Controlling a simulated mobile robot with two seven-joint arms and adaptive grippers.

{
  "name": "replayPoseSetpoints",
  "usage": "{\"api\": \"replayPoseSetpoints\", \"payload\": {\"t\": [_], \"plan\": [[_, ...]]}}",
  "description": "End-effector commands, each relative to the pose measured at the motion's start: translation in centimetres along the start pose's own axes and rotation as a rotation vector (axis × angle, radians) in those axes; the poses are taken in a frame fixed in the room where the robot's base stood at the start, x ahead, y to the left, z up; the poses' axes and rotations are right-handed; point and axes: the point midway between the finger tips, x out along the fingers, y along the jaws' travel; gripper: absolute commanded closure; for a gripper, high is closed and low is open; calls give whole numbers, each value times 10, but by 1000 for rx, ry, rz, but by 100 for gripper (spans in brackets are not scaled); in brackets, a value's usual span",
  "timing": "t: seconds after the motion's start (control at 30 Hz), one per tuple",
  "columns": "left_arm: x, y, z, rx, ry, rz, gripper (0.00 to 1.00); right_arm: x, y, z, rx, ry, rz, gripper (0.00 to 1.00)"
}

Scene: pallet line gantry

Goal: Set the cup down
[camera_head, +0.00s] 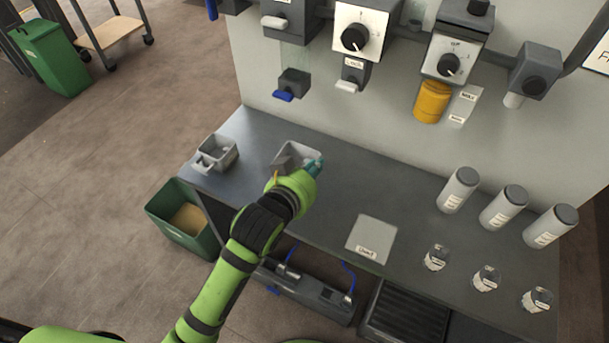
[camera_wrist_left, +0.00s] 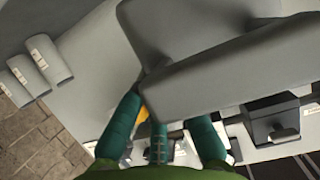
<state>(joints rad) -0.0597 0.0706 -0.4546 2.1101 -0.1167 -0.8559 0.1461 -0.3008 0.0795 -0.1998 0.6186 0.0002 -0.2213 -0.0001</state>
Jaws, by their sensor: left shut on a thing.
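A grey, box-like cup (camera_head: 297,150) is at my left gripper (camera_head: 310,167), above or at the counter's left part. The arm hides its near side. In the left wrist view the large grey body of the cup (camera_wrist_left: 200,55) fills the top, and the teal fingers of my left gripper (camera_wrist_left: 162,122) are shut on it. I cannot tell whether its underside touches the counter. A flat, pale square pad (camera_head: 372,236) with a label lies on the counter to the right of my left gripper. My right gripper is not in view.
A similar grey container (camera_head: 217,150) with a handle stands at the counter's left end. Grey canisters (camera_head: 457,190) and small clear jars (camera_head: 436,258) stand at the right. Dispensers with knobs (camera_head: 361,30) hang on the wall behind. A green bin (camera_head: 180,225) stands below left.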

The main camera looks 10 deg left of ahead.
Motion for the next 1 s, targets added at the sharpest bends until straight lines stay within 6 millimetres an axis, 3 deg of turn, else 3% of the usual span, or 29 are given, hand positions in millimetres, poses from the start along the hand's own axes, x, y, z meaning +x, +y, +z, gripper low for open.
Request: {"api": "replayPoseSetpoints", "payload": {"t": [0.5,0.7,1.0], "plan": [[16,-101,58,4,-3,-4,100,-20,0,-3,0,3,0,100],[19,-115,68,0,-1,-2,100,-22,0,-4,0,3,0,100],[33,-115,102,0,-1,-1,100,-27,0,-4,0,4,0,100]]}}
